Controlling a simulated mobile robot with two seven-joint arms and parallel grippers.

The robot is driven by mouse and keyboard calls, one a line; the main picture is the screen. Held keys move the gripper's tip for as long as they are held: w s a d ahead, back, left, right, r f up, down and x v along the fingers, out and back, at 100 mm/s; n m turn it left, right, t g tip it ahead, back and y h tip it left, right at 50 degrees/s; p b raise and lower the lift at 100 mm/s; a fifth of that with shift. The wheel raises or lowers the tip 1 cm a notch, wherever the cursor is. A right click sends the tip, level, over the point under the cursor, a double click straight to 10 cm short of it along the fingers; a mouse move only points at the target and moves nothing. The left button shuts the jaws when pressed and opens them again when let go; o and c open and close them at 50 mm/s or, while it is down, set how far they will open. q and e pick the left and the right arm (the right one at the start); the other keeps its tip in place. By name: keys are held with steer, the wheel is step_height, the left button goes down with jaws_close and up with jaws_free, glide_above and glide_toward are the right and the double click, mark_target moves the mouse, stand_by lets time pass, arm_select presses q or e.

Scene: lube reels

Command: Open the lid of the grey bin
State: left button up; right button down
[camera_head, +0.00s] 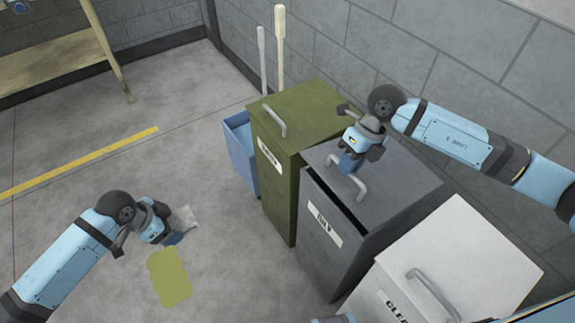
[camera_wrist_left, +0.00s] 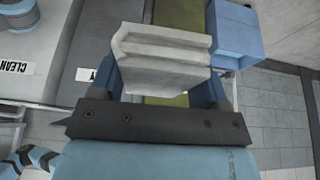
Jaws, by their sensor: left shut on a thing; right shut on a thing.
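The grey bin (camera_head: 318,252) stands between the green and white bins, with a white label on its front. Its grey lid (camera_head: 395,185) has a bar handle (camera_head: 358,187). A dark gap shows under the lid's front edge, so the lid looks slightly raised. My right gripper (camera_head: 351,162) is above the lid and shut on the handle, whose far end it hides. My left gripper (camera_head: 172,234) is low over the floor at the left, shut on a folded pale grey cloth (camera_head: 184,218). The cloth also fills the middle of the left wrist view (camera_wrist_left: 160,45).
A green bin (camera_head: 290,165) stands left of the grey one, a white bin (camera_head: 450,265) right of it. A blue box (camera_head: 241,155) and two upright poles (camera_head: 279,45) are beyond. A yellow-green patch (camera_head: 168,276) lies on the floor. A block wall stands behind the bins.

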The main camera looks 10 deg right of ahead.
arm_select(q)
step_height(320, 180, up, 2)
steer(key=shift+r+p, duration=0.25)
steer(key=shift+p, duration=0.65)
steer(key=shift+f+b, duration=0.75)
steer(key=shift+f, duration=0.15)
arm_select(e)
steer(key=w+d+r+g+y, duration=0.1)
steer(key=w+d+r+y, duration=0.2)
steer(key=d+r, duration=0.5)
steer(key=w+d+r+g+y, duration=0.2)
steer(key=d+r+y, duration=0.4)
steer(key=d, duration=0.5)
steer(key=shift+w+d+r, duration=0.15)
steer(key=shift+w+r, duration=0.7)
steer(key=shift+r, duration=0.25)
steer(key=c, duration=1.1)
jaws_free()
steer(key=shift+f, duration=0.15)
arm_select(q)
steer(key=shift+r+p, duration=0.35)
steer(key=shift+r, duration=0.15)
arm_select(e)
step_height(320, 180, up, 20)
steer(key=shift+r, duration=0.1)
